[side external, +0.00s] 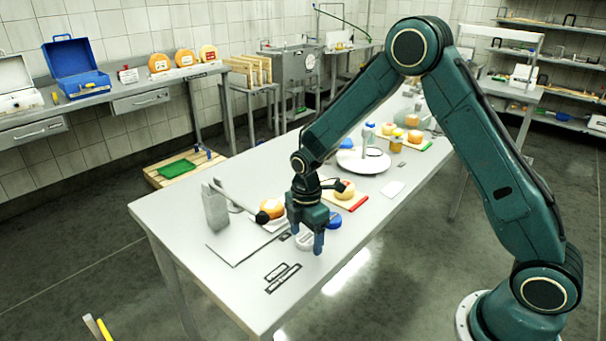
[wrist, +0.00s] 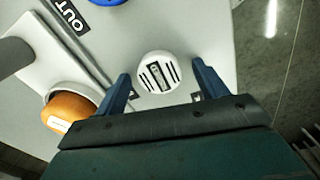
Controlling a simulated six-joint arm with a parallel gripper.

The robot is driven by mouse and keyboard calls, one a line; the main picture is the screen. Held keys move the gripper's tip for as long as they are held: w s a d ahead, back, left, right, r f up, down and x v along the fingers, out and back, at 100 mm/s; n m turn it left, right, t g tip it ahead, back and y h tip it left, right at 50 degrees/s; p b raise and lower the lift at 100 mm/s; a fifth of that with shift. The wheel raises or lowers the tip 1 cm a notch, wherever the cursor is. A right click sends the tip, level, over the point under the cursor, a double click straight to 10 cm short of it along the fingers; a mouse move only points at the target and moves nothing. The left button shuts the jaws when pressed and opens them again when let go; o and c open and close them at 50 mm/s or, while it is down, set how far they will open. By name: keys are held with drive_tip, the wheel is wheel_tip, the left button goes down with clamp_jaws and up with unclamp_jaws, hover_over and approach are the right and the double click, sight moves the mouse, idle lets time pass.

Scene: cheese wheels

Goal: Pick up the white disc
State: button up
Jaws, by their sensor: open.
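The white disc (wrist: 158,72) lies flat on the table and shows dark stripes on its top in the wrist view. In the side view, part of the white disc (side external: 304,241) shows beside my gripper's fingers. My gripper (side external: 308,240) points down over the table near the disc. In the wrist view my gripper (wrist: 159,88) is open, with one blue finger on each side of the disc. Nothing is held between the fingers. The side view does not show clearly how high the fingertips are above the table.
A blue disc (side external: 334,220) lies close behind my gripper; it also shows at the wrist view's top edge (wrist: 106,1). An orange cheese wheel (side external: 271,208) sits left of my gripper (wrist: 68,113). A grey post (side external: 215,207) stands farther left. The table's near end is mostly clear.

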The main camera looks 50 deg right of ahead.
sight(306, 238)
drive_tip(key=c, duration=1.1)
drive_tip(key=shift+r, duration=0.2)
wheel_tip(306, 238, up, 20)
drive_tip(key=shift+f, duration=0.15)
